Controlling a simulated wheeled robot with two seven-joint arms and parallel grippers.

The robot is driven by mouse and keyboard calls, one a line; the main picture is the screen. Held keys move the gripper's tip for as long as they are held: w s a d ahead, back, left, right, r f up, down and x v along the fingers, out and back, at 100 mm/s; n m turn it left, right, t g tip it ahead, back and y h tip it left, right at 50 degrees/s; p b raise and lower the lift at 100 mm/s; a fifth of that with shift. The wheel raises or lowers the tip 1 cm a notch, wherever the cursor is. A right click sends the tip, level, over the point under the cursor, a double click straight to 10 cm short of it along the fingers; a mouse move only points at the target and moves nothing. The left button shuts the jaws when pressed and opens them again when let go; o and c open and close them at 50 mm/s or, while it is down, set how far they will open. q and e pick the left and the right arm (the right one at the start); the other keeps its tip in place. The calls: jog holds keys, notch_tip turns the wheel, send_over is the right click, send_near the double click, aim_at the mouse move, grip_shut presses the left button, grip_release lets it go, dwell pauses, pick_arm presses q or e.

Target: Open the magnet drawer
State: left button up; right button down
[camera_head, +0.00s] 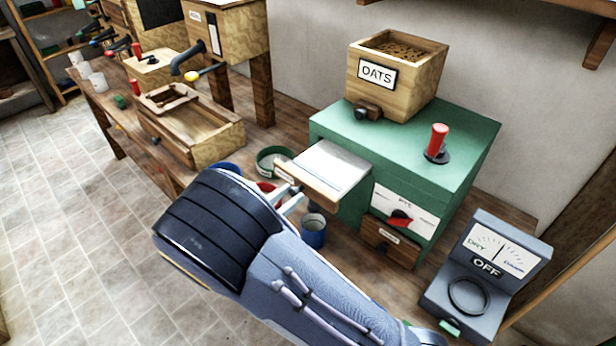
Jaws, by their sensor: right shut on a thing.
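The magnet drawer (335,166) sticks out from the left side of the green machine (460,160), with a pale flat top and a wooden front. A small label shows on its front, too small to read. My right gripper (291,196) is shut at the drawer front, on what looks like its handle. The gripper body hides the handle and part of the front. My left gripper is not in view.
A wooden box marked OATS (398,78) sits on the machine, near a red lever (438,141). A small lower drawer (389,241) is closed. Blue cup (313,231) and green bowl (274,160) stand near the drawer. A grey meter marked OFF (487,265) stands at right.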

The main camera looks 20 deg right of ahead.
jog(key=shift+v, duration=2.35)
jog(key=c, duration=1.2)
grip_release()
jog(key=shift+o, duration=0.2)
jog(key=b+v, duration=0.1)
jog(key=v, duration=0.7)
